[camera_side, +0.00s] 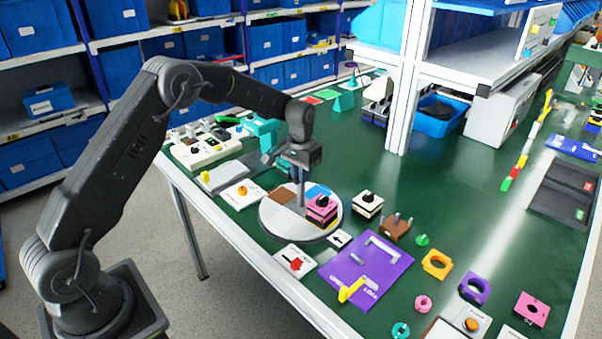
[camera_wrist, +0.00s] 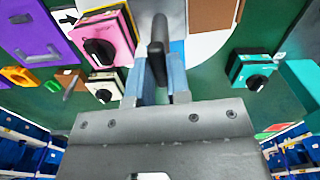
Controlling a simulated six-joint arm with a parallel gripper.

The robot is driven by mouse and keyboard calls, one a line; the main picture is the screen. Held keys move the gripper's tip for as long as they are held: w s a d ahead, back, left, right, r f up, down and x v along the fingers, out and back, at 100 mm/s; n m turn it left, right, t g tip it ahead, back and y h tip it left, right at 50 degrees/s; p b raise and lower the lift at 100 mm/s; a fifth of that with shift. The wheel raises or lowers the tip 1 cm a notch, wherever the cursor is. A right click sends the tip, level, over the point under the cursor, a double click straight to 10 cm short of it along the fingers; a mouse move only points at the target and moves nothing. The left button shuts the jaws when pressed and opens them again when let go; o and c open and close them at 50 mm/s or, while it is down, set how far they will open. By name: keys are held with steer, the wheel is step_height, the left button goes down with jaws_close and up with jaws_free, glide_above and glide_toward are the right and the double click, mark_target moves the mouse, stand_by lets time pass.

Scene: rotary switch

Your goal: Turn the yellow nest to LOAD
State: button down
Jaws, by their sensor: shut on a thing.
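A round turntable (camera_side: 290,228) lies near the table's front edge, with a brown part (camera_side: 284,193), a blue part (camera_side: 318,190) and pale areas. My gripper (camera_side: 300,190) points down over the turntable. In the wrist view my gripper (camera_wrist: 160,82) is shut on a dark upright handle (camera_wrist: 158,45). The handle's foot is hidden. A pink box with a black knob (camera_side: 321,208) sits on the turntable just right of my gripper. It also shows at upper left in the wrist view (camera_wrist: 106,38). No LOAD lettering is clearly readable.
A red-arrow tile (camera_side: 295,262) and a black-arrow tile (camera_side: 340,239) lie beside the turntable. A white box with a knob (camera_side: 368,204) stands to the right. A purple plate (camera_side: 372,285) with a yellow lever lies in front; a teal knob box (camera_wrist: 254,70) is nearby.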

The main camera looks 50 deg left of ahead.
steer(key=shift+r+m, duration=0.1)
steer(key=shift+m, duration=0.6)
steer(key=c, duration=1.1)
jaws_free()
step_height(320, 180, up, 14)
steer(key=shift+f, duration=0.1)
